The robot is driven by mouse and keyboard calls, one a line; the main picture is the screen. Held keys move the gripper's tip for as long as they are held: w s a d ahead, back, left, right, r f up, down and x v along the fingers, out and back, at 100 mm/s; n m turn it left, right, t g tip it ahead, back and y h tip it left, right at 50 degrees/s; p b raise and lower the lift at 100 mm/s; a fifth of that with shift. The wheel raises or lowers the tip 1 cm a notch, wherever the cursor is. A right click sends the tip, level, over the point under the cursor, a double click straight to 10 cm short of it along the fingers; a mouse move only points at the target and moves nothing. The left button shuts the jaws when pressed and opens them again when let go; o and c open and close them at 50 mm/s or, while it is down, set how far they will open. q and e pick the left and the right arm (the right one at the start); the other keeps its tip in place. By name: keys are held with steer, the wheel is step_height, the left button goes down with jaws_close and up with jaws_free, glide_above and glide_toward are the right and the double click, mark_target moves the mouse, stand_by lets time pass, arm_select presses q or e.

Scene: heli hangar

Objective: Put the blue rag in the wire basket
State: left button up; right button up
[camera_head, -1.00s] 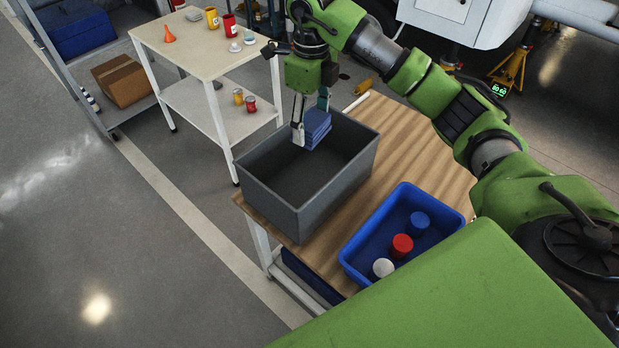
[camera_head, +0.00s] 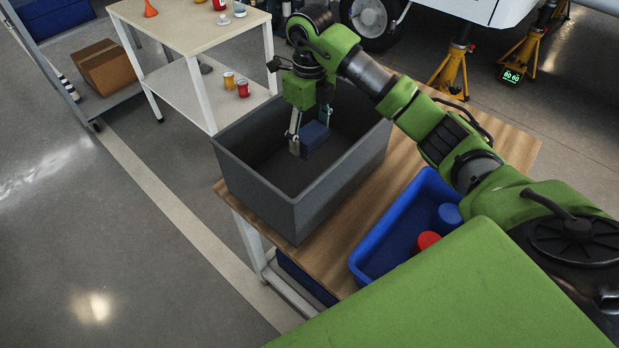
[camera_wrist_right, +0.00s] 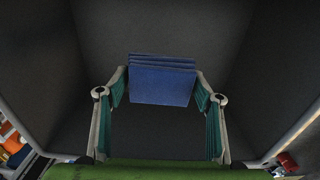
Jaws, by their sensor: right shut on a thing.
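The folded blue rag (camera_head: 315,138) is held between the fingers of my right gripper (camera_head: 308,140). Both are inside a deep grey bin (camera_head: 262,196), below its rim, towards its far side. In the right wrist view the stacked layers of the rag (camera_wrist_right: 161,82) show between the two fingertips, with the bin's dark walls around it. I cannot tell whether the rag touches the bin floor. The bin has solid walls; I see no wire basket. My left gripper is not in view.
A blue tray (camera_head: 376,262) with a blue and a red cylinder stands right of the bin on the wooden table (camera_head: 330,262). A white cart (camera_head: 190,52) stands behind left, with cans on its lower shelf. Floor at the left is clear.

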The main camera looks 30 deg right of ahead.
mark_target(310, 173)
step_height(310, 173, down, 10)
steer(key=shift+f+p, duration=0.1)
steer(key=shift+p, duration=0.5)
steer(key=shift+f, duration=0.15)
steer(key=o, duration=1.1)
steer(key=shift+c, duration=0.2)
step_height(310, 173, up, 12)
steer(key=shift+r+b, duration=0.2)
steer(key=shift+b, duration=0.45)
